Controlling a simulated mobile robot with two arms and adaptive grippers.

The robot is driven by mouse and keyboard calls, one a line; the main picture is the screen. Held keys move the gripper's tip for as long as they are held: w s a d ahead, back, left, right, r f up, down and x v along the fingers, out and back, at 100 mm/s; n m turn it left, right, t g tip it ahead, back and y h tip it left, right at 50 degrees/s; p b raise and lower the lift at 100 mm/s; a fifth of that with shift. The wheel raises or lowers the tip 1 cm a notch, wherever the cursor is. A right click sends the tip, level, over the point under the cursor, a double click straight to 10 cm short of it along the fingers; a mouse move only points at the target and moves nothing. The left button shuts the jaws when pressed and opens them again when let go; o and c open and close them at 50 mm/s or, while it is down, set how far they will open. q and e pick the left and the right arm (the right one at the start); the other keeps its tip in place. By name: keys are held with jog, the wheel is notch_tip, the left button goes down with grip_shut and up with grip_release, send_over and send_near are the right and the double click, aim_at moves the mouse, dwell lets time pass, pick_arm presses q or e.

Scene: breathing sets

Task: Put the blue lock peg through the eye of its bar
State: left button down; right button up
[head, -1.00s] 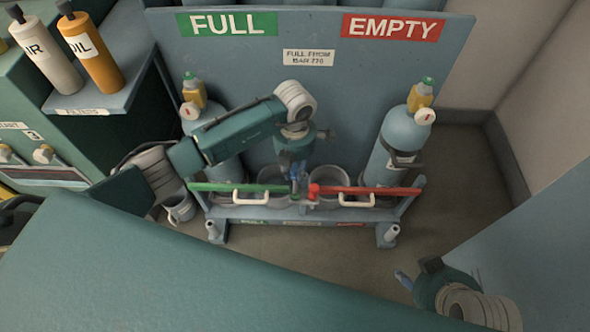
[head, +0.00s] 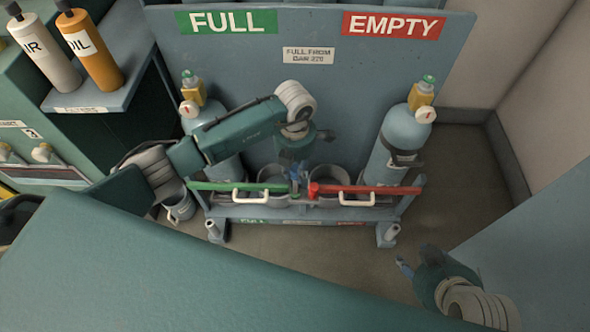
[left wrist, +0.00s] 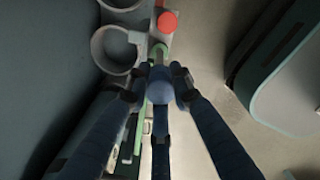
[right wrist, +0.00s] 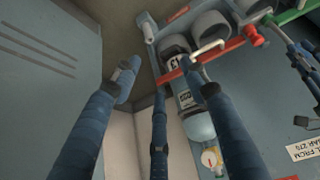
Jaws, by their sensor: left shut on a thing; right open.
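The blue lock peg (left wrist: 160,90) is between my left gripper's fingertips (left wrist: 155,84), with its round head towards the camera. In the head view my left gripper (head: 296,170) points down at the inner end of the green bar (head: 238,187), and its fingers hide most of the peg. I cannot tell whether the peg tip is in the eye. The red bar (head: 368,190) ends beside it in a red knob. My right gripper (head: 408,264) is open and empty at the lower right.
The rack (head: 300,213) holds a cylinder on the FULL side (head: 215,150) and one on the EMPTY side (head: 397,145), with empty rings (head: 327,174) between. A blue-grey panel (head: 540,250) stands right of my right arm. Bare floor lies before the rack.

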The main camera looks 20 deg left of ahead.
pick_arm(q)
jog(key=shift+f, duration=0.3)
pick_arm(e)
jog(key=shift+w+a+r+t, duration=0.25)
jog(key=shift+w+r+t, duration=0.05)
jog(key=shift+w, duration=0.35)
jog(key=shift+w+a+r+t, duration=0.2)
jog(key=shift+w+r+t, duration=0.1)
jog(key=shift+w, duration=0.35)
jog(key=shift+w, duration=0.1)
pick_arm(q)
jog(key=shift+f+b, duration=0.1)
jog(key=shift+b, duration=0.2)
pick_arm(e)
jog(key=shift+w+a+r+t, duration=0.15)
jog(key=shift+w+r+t, duration=0.2)
jog(key=shift+w, duration=0.2)
jog(key=shift+a, duration=0.15)
pick_arm(q)
jog(key=c, duration=1.4)
grip_release()
jog(key=shift+c, duration=0.2)
jog(key=shift+f, duration=0.1)
pick_arm(e)
jog(key=shift+w+r, duration=0.1)
